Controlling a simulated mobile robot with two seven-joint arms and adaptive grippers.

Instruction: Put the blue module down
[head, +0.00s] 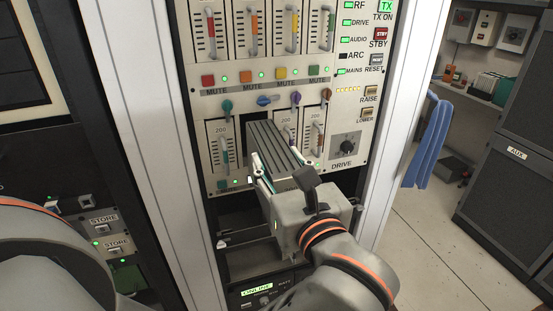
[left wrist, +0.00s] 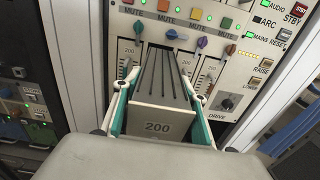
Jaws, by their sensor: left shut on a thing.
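The module (head: 272,143) in my left gripper is a long grey box with a ribbed top; no blue shows on it. Its near end is marked 200 in the left wrist view (left wrist: 157,127). My left gripper (head: 286,168) is shut on it, with one finger along each side. The module sticks out from the rack in line with a dark open slot (head: 262,114) in the lower row, under a blue knob (head: 267,100) turned sideways. I cannot tell whether its far end is still inside. My right gripper is not in view.
Neighbouring modules (head: 220,145) with sliders stand close on both sides of the slot. Below is a dark open bay with a shelf (head: 250,262), partly hidden by my arm. White rack posts (head: 165,130) flank it.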

